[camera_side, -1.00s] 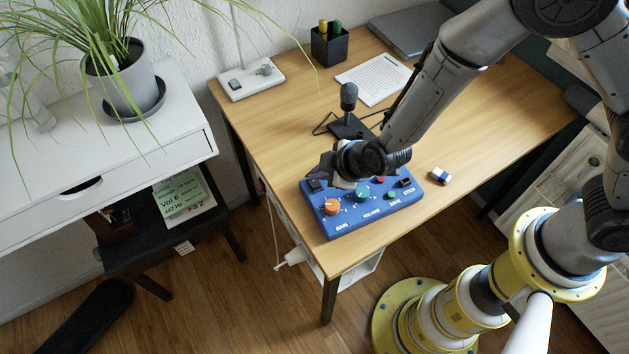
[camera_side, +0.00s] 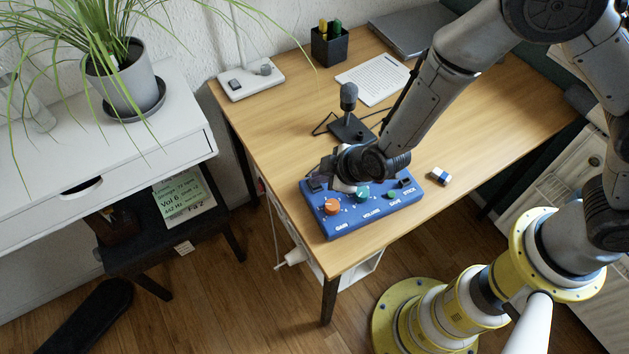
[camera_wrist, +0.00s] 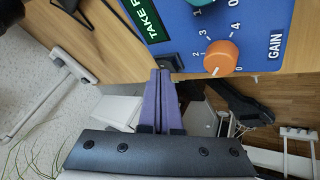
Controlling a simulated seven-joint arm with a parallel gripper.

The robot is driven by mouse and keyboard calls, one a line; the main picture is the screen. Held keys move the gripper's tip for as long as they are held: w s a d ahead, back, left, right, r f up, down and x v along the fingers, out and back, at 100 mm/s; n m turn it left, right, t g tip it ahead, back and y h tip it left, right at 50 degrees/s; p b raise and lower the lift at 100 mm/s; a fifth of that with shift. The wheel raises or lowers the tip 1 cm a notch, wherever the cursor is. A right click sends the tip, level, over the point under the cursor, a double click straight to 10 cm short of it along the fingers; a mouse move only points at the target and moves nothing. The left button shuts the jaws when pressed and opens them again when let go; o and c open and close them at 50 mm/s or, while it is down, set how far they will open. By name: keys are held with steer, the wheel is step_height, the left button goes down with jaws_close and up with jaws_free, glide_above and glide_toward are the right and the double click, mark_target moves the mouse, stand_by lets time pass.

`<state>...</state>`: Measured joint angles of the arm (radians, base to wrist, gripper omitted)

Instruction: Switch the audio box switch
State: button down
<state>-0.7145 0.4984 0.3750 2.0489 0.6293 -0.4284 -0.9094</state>
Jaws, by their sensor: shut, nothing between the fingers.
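The blue audio box (camera_side: 362,222) lies on the front left part of the desk, with an orange GAIN knob (camera_side: 332,207) and a green VOLUME knob (camera_side: 362,194). A black switch (camera_side: 315,186) sits at its far left corner. In the wrist view the black switch (camera_wrist: 171,62) shows at the box edge, partly behind the fingertips. My gripper (camera_side: 320,174) is over that corner, its purple fingers (camera_wrist: 160,76) together and empty. The fingertips are right at the switch; I cannot tell whether they touch it. My wrist hides part of the box's far side.
A microphone on a stand (camera_side: 348,110) is behind the box. A small blue and white block (camera_side: 440,176) lies to its right. The desk's left edge is close.

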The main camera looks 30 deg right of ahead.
steer(key=shift+s+f, duration=0.1)
steer(key=shift+f, duration=0.25)
stand_by(0.4)
steer(key=shift+w+r, duration=0.2)
steer(key=shift+r, duration=0.8)
steer(key=shift+w+d+r, duration=0.1)
steer(key=shift+w+r, duration=0.15)
steer(key=shift+r, duration=1)
steer(key=shift+w+r, duration=0.25)
steer(key=shift+r, duration=1)
